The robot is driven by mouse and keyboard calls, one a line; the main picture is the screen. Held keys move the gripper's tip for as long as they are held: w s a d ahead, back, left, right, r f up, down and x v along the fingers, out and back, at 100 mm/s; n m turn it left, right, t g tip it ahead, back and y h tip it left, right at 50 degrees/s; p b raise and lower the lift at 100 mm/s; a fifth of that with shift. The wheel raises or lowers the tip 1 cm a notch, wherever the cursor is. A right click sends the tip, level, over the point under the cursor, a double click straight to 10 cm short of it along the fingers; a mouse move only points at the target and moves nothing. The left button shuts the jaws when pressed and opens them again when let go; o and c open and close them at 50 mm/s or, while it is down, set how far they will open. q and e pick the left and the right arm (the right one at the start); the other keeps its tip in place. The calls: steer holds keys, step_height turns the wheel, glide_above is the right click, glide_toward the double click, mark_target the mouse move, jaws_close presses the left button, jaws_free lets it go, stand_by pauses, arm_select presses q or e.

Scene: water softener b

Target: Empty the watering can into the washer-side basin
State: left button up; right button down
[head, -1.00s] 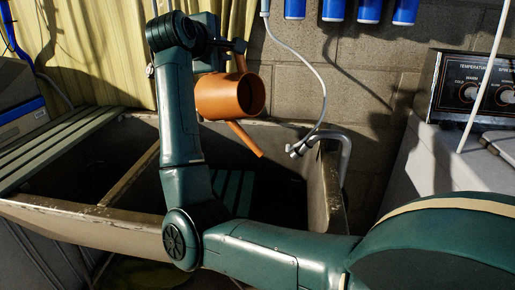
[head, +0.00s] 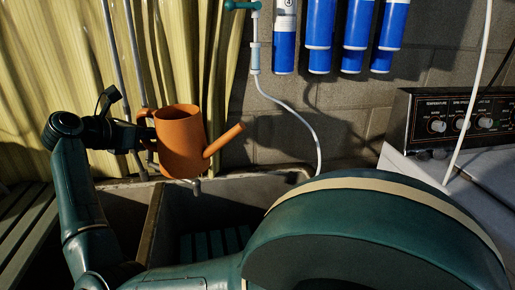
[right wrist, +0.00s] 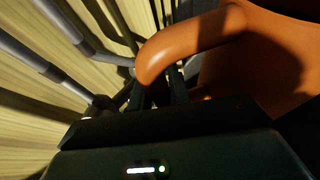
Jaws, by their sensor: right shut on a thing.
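The orange watering can (head: 180,145) is held above the back of the double sink, roughly upright, its spout pointing up and right. My right gripper (head: 146,136) is shut on its handle at the left side. In the right wrist view the gripper fingers (right wrist: 165,92) close around the orange handle (right wrist: 195,42), with the can body (right wrist: 265,60) beside it. The washer-side basin (head: 270,184) is the right one, below and right of the can; my arm hides much of it. My left gripper is not in view.
A washer (head: 450,165) with a control panel stands at the right. Blue filter canisters (head: 320,35) and a pale hose (head: 300,120) hang on the block wall. Metal pipes (head: 125,70) and a yellow curtain (head: 60,90) stand close behind the gripper. A divider (head: 150,225) separates the basins.

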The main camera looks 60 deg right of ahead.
mark_target(138, 112)
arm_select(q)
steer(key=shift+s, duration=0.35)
arm_select(e)
steer(key=shift+s+d, duration=0.15)
steer(key=shift+s, duration=0.25)
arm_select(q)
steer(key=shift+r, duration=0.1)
arm_select(e)
steer(key=shift+r, duration=0.2)
steer(key=shift+r+p, duration=1)
steer(key=shift+r, duration=1.45)
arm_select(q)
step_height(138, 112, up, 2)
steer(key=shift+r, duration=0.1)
arm_select(e)
steer(key=shift+f, duration=0.15)
